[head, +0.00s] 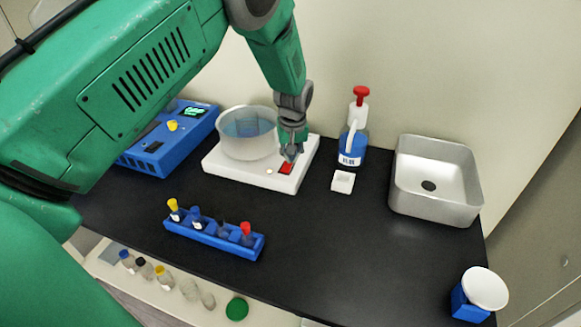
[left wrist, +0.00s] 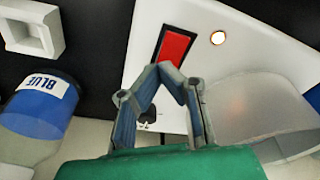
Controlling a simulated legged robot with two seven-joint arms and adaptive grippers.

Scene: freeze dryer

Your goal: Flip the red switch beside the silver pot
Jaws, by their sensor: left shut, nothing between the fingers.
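The red switch (head: 286,169) is a rectangle in a black frame on the white base (head: 240,170), beside the silver pot (head: 243,147). The pot looks pale, with a bluish inside. My left gripper (head: 290,157) is shut and empty, pointing down at the far end of the switch. In the left wrist view the switch (left wrist: 175,47) lies just past the shut fingertips (left wrist: 168,68); I cannot tell whether they touch it. The pot (left wrist: 255,105) is partly hidden there. My right gripper is not in view.
A blue-labelled bottle with a red top (head: 352,140) and a small white tray (head: 343,182) stand right of the base. A blue device (head: 165,150) is left, a metal sink (head: 465,200) right, and a blue tube rack (head: 205,236) in front. The black counter's middle is clear.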

